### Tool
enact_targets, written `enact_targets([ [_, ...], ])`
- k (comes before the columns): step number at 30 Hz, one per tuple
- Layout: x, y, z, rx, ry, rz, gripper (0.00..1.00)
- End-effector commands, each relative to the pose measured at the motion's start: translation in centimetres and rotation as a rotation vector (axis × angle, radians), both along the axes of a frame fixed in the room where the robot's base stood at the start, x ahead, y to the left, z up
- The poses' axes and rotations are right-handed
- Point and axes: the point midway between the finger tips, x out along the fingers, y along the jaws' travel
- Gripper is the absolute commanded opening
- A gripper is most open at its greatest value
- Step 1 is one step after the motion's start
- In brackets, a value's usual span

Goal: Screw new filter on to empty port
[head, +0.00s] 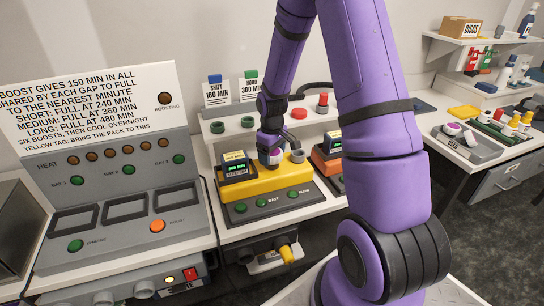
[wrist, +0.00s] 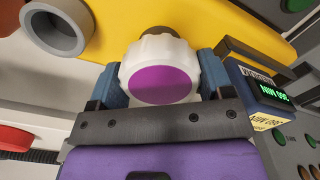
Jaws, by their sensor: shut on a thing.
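A white ribbed filter with a purple end disc (wrist: 160,84) is between the two blue fingers of my gripper (wrist: 161,88) in the wrist view. My gripper (head: 270,148) is shut on this filter (head: 274,158) at the top of the yellow block (head: 268,184). A dark brown round part shows just beyond the filter in the wrist view; whether the filter touches its seat is hidden. A grey open port (head: 297,156) is beside it on the right in the head view, and at upper left in the wrist view (wrist: 57,28).
A small display unit (head: 236,168) stands close on the block's left. An orange unit (head: 325,160) is close on the right. A red knob (head: 299,113) is behind. A tray marked USED (head: 478,156) holds a purple-ended piece (head: 452,129) on the right bench.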

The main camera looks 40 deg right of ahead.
Motion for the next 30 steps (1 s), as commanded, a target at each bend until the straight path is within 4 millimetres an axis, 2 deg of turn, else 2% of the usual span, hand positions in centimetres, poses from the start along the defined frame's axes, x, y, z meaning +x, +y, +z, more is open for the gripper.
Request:
enact_targets([
  [24, 0.08, 0.09, -0.10, -0.001, -0.001, -1.278, 0.45],
  [30, 0.06, 0.00, -0.09, 0.000, -0.002, -1.429, 0.45],
])
